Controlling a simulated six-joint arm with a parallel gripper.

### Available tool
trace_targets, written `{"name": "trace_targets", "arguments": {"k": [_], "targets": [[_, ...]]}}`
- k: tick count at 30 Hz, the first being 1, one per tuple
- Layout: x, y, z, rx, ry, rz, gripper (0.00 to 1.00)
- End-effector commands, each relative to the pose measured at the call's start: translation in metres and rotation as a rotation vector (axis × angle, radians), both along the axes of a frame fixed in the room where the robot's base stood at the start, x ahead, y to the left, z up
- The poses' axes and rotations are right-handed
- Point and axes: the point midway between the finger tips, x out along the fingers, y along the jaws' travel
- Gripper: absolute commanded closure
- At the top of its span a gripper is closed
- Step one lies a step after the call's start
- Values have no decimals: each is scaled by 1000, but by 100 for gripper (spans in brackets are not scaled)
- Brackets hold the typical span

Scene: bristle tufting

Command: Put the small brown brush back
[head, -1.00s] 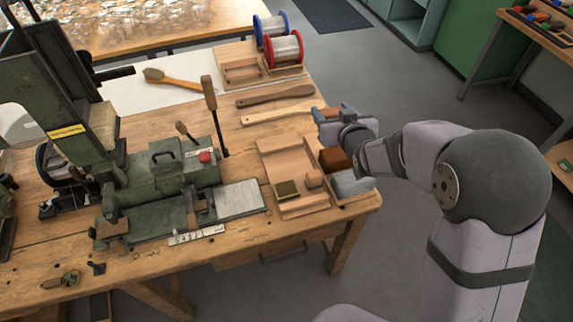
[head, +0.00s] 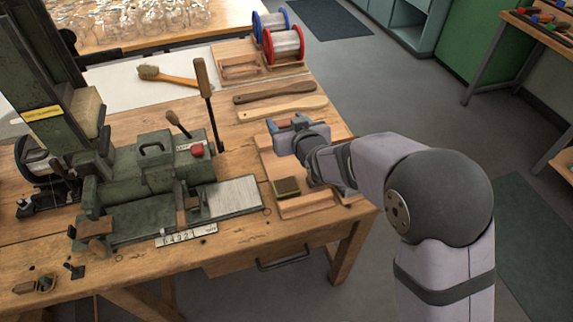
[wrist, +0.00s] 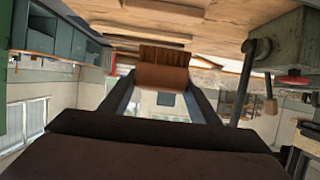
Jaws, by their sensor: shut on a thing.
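My gripper (head: 288,124) is shut on the small brown brush (wrist: 162,76), which shows between the fingers in the wrist view with its block towards me and darker bristles beyond. In the head view the gripper hides most of it. The gripper is above the back part of the shallow wooden tray (head: 266,163) on the bench. A small block with a dark greenish top (head: 287,187) sits at the tray's front. My arm hides the tray's right side.
Two long wooden handles (head: 280,108) lie behind the tray. A green machine (head: 150,178) with an upright wooden-handled lever (head: 203,85) stands to the left. Wire spools (head: 284,45) stand at the back. The bench's right edge is close by.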

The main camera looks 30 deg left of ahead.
Motion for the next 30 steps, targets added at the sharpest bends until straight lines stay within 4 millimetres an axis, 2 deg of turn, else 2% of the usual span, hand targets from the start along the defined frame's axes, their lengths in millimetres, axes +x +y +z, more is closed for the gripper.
{"name": "trace_targets", "arguments": {"k": [5,16,24,30], "targets": [[0,0,-5,-1,0,-1,67],[0,0,-54,-2,0,-1,67],[0,0,-61,0,0,-1,67],[0,0,-83,-2,2,-1,67]]}}
